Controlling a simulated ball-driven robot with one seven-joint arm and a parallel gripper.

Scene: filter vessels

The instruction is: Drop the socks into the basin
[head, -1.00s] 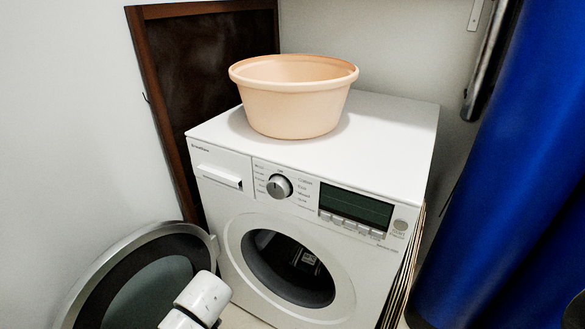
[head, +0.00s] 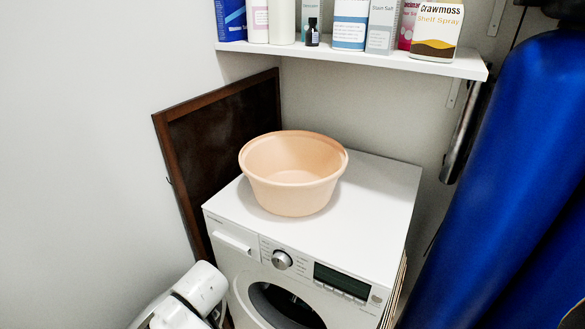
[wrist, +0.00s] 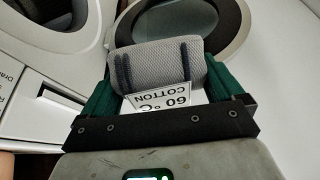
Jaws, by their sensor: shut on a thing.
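My gripper (wrist: 154,82) is shut on a rolled grey pair of socks (wrist: 158,64) in the wrist view. A paper label reading "COTTON 60°C" is on the roll. A peach-coloured basin (head: 292,190) stands upright on top of the white washing machine (head: 375,195) in the head view. The inside of the basin that shows is empty. In the head view part of my arm is at the lower left, below and left of the basin; my gripper's fingers and the socks are out of that view.
The washing machine's round door (wrist: 215,22) hangs open behind the socks in the wrist view. A shelf (head: 400,60) with several bottles and boxes is above the machine. A dark framed board (head: 215,135) leans behind it. A blue tank (head: 510,170) stands at the right.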

